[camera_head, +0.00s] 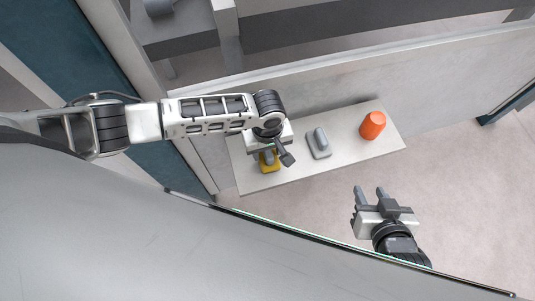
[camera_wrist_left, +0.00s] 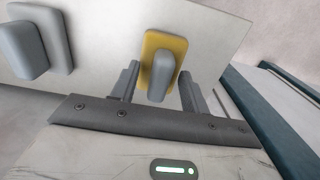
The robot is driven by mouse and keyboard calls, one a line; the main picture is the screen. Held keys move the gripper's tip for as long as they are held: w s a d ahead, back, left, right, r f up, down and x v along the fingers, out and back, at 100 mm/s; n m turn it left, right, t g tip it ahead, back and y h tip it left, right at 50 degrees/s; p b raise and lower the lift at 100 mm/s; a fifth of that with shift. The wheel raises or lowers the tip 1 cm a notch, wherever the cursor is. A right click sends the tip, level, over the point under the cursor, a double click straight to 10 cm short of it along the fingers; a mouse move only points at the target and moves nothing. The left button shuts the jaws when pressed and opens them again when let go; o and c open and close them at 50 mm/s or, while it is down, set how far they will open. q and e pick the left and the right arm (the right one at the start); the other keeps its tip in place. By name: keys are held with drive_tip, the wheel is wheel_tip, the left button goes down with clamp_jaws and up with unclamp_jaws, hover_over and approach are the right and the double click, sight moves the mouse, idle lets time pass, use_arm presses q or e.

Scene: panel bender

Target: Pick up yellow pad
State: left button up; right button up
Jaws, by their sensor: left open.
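The yellow pad (camera_head: 270,167) lies on the left part of a pale shelf, mostly hidden under my left gripper in the head view. In the left wrist view the yellow pad (camera_wrist_left: 152,42) carries an upright grey handle (camera_wrist_left: 161,76). My left gripper (camera_head: 272,160) is open above it, and its fingers (camera_wrist_left: 158,85) stand on either side of the grey handle, with gaps showing on both sides. My right gripper (camera_head: 369,192) is apart from the shelf at its front right, with its two fingers spread and nothing between them.
A grey wall panel (camera_head: 330,88) stands behind the shelf. The floor to the right is clear.

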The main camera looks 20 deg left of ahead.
use_arm(q)
clamp_jaws()
drive_tip(key=shift+r, duration=0.5)
wheel_tip(320, 180, up, 3)
drive_tip(key=shift+d+f+p, duration=0.1)
drive_tip(key=shift+p, duration=0.4)
drive_tip(key=s+d+r, duration=0.8)
drive_tip(key=d+r, duration=0.1)
drive_tip(key=d, duration=0.2)
drive_tip(key=shift+s+r+p, duration=0.15)
drive_tip(key=shift+s+p, duration=0.15)
drive_tip(key=shift+p, duration=0.05)
drive_tip(key=c, duration=1)
unclamp_jaws()
drive_tip(key=shift+a, duration=0.1)
